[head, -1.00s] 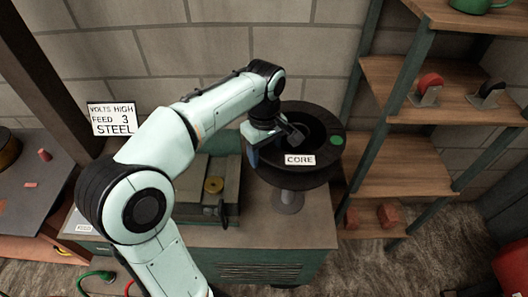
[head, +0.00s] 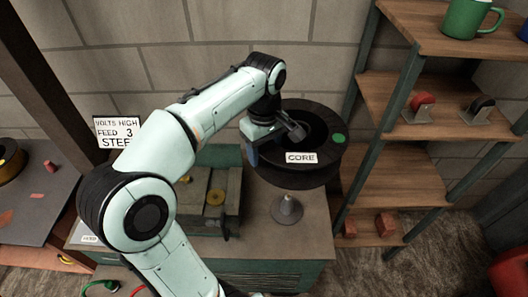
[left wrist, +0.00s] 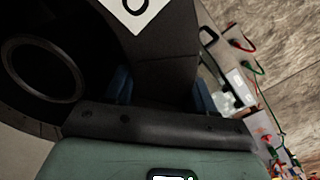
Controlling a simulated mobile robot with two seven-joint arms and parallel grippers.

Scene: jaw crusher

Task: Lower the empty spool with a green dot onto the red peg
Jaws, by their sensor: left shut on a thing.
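The spool (head: 324,168) is large and black, with a green dot (head: 339,138) on its right rim and a CORE label (head: 301,157) in front. My left gripper (head: 272,142) is shut on its left rim and holds it in the air. In the left wrist view the spool (left wrist: 175,40) fills the upper left, with its round centre hole at far left. A grey cone-shaped stand (head: 286,209) is on the bench below the spool, apart from it. A small red piece (head: 50,166) lies on the left table; I cannot tell whether it is the peg.
A wooden shelf rack (head: 400,188) stands close on the right, with a green mug (head: 466,17) on top. A sign (head: 118,132) stands behind my arm.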

